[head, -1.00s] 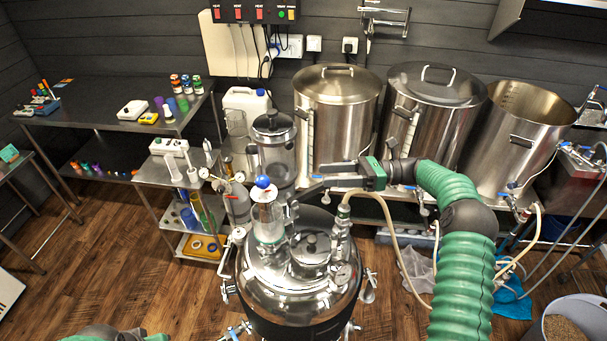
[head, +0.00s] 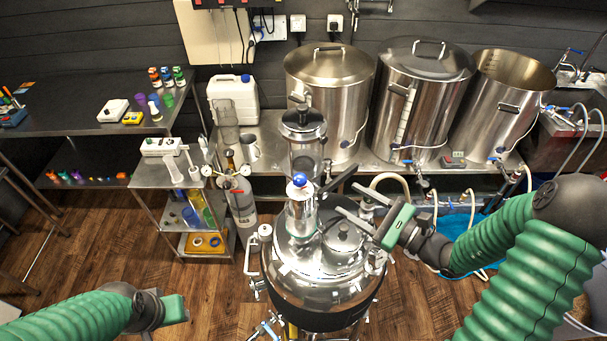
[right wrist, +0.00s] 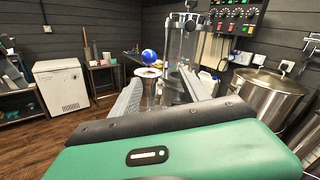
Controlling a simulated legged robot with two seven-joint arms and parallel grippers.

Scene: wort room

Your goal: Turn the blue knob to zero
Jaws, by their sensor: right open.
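The blue knob (head: 299,180) is a round blue ball with a small white patch. It sits on top of the clear cylinder (head: 301,215) rising from the steel vessel (head: 318,300). My right gripper (head: 332,200) is open and empty, just right of the cylinder. In the right wrist view the blue knob (right wrist: 149,56) shows beyond the fingertips, between the two fingers (right wrist: 158,85), and no contact is visible. My left gripper (head: 175,309) is low at the left, far from the knob; its fingers cannot be made out. I cannot read any scale on the knob.
A taller clear cylinder (head: 304,140) stands close behind the knob. Large steel pots (head: 328,95) stand on the bench behind. A small steel shelf cart (head: 165,180) and a gas bottle (head: 240,205) are at the left. Open wood floor lies at the front left.

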